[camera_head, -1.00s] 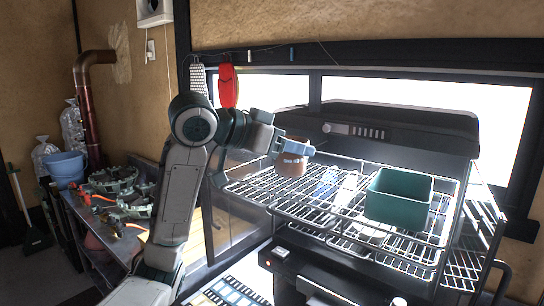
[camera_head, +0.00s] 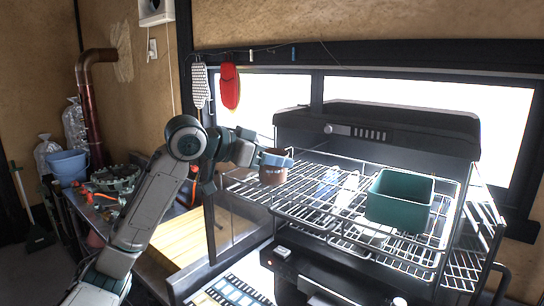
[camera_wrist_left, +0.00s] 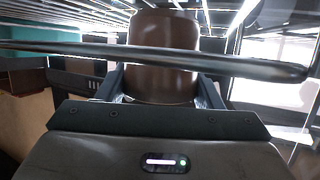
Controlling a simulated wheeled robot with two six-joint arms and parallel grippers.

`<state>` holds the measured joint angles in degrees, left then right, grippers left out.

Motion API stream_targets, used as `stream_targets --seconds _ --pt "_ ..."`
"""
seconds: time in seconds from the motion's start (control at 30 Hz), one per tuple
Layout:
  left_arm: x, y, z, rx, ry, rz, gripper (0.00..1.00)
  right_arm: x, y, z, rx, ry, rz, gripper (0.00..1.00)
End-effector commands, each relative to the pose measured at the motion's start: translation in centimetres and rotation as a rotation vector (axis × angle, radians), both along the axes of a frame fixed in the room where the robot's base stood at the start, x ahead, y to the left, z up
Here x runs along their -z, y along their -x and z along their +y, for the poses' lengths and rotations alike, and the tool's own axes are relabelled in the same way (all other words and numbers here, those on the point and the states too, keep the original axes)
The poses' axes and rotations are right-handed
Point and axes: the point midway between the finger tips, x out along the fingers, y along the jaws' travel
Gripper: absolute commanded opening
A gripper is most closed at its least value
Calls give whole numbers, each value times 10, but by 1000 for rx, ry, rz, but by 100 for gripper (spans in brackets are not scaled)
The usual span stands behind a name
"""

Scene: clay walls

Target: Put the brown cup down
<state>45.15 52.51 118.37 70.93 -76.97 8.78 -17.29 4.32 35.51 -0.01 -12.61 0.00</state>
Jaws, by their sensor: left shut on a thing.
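The brown cup (camera_head: 272,176) is at the left end of the wire rack in the head view. My left gripper (camera_head: 276,160) is shut on it, its light blue fingers around the upper part. In the left wrist view the brown cup (camera_wrist_left: 163,58) stands between the fingers, with a dark bar crossing in front of it. I cannot tell whether the cup's base touches the rack. My right gripper is not in view.
The wire rack (camera_head: 310,205) holds a green bin (camera_head: 400,199) on its right and small clear items in its middle. A dark machine (camera_head: 380,128) stands behind. A blue bucket (camera_head: 68,166) and a cluttered bench are at the left.

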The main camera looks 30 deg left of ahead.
Motion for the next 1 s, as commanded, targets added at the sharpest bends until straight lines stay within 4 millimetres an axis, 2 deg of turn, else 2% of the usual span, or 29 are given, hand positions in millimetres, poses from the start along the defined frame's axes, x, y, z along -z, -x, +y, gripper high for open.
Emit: stream_targets --seconds 0.2,0.23,0.33,0.73,1.0 --pt "3 0 0 0 0 0 35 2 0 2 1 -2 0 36" --pt "3 0 0 0 0 0 64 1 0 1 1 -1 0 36" --pt "2 0 0 0 1 0 82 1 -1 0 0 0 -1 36" --pt "0 3 2 -2 -1 -1 82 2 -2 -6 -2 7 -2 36" --pt "-8 29 16 -5 -4 0 82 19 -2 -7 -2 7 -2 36"
